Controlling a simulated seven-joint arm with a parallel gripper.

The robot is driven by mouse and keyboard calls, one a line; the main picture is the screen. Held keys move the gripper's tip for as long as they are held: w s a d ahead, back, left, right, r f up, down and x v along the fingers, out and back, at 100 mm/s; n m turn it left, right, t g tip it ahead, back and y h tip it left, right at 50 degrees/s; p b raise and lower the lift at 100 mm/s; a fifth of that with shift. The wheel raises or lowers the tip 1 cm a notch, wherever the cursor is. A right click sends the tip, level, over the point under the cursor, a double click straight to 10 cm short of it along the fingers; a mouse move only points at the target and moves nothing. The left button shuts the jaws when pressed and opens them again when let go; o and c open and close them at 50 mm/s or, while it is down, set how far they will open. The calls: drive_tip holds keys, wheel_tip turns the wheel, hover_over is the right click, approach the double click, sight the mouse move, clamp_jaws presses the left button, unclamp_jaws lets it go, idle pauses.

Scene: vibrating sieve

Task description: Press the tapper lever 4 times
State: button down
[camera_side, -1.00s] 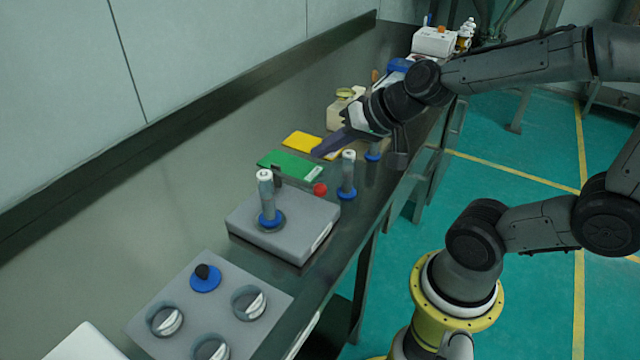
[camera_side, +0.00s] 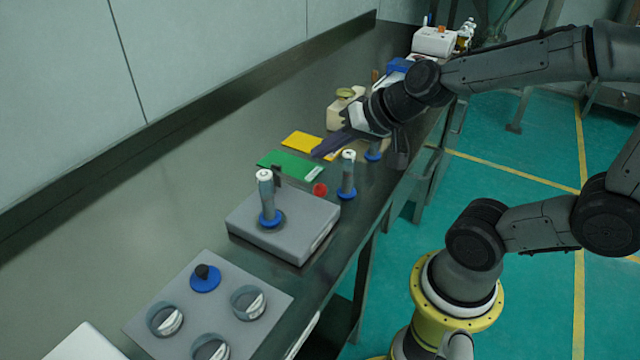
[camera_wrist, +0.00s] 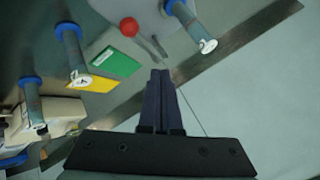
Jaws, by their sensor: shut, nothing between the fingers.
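The tapper lever's red ball end (camera_side: 319,189) shows at the far right corner of the grey sieve base (camera_side: 290,235) in the side view. A thin bar runs from a small dark post (camera_side: 277,175) toward the ball. The red ball (camera_wrist: 129,27) is also at the upper middle of the wrist view. My gripper (camera_side: 316,153) is shut and empty. Its dark fingers are beyond the lever, over the green and yellow cards, apart from the ball. In the wrist view the closed fingertips (camera_wrist: 160,74) point toward the sieve base, below and right of the ball.
A capped grey cylinder (camera_side: 267,195) with a blue ring stands on the base, another (camera_side: 348,175) beside it. A green card (camera_side: 288,165) and yellow card (camera_side: 301,140) lie on the bench. A grey plate (camera_side: 230,285) with round cups is in front. Bench at left is clear.

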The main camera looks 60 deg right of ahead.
sight(321, 186)
wheel_tip(321, 186, up, 4)
drive_tip(key=shift+f, duration=0.1)
idle(0.5)
drive_tip(key=shift+f, duration=4.35)
drive_tip(key=shift+f, duration=0.15)
drive_tip(key=shift+f, duration=0.3)
drive_tip(key=shift+f, duration=1.25)
idle(0.6)
